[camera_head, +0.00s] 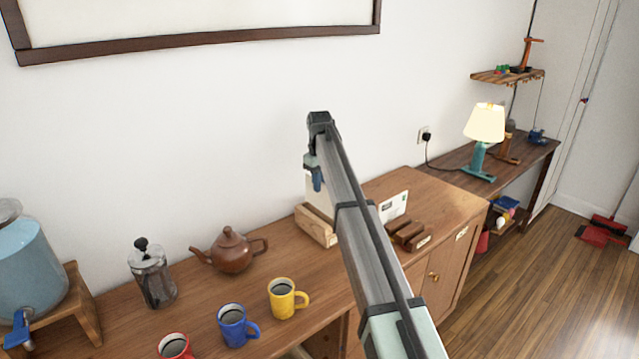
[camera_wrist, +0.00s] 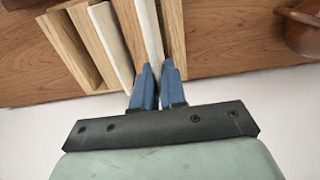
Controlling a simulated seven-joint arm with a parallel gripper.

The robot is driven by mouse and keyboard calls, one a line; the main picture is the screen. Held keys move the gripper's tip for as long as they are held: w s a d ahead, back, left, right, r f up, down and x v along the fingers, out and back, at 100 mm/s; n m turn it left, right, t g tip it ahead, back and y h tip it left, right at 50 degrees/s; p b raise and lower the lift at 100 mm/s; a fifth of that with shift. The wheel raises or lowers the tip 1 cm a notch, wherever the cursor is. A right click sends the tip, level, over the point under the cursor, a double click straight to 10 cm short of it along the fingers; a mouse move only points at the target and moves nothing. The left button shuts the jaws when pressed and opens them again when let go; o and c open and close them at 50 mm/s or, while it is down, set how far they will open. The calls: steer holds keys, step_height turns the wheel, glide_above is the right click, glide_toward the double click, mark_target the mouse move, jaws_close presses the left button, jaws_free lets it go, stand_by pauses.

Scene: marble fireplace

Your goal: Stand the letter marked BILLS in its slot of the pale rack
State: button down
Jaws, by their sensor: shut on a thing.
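My gripper (camera_head: 316,180) is shut on a white letter (camera_head: 319,197), which hangs edge-down at the pale rack (camera_head: 314,228) on the wooden cabinet. The arm hides part of the letter and rack. In the wrist view the blue fingers (camera_wrist: 158,66) pinch the letter (camera_wrist: 149,30), seen edge-on between two dividers of the pale rack (camera_wrist: 62,48). I cannot tell how deep it sits. Another white letter (camera_wrist: 108,42) stands in a neighbouring slot. No marking is readable on the held letter.
A dark brown rack (camera_head: 408,236) with a labelled front stands to the right, a white letter (camera_head: 393,205) upright by it. A brown teapot (camera_head: 232,252), a French press (camera_head: 152,275) and a yellow mug (camera_head: 284,298) stand left. The wall is close behind the pale rack.

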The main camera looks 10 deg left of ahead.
mark_target(319, 202)
steer(key=shift+f, duration=3.8)
stand_by(0.8)
steer(key=c, duration=1.1)
jaws_free()
steer(key=shift+r, duration=0.1)
steer(key=shift+r, duration=4.45)
steer(key=shift+d, duration=0.1)
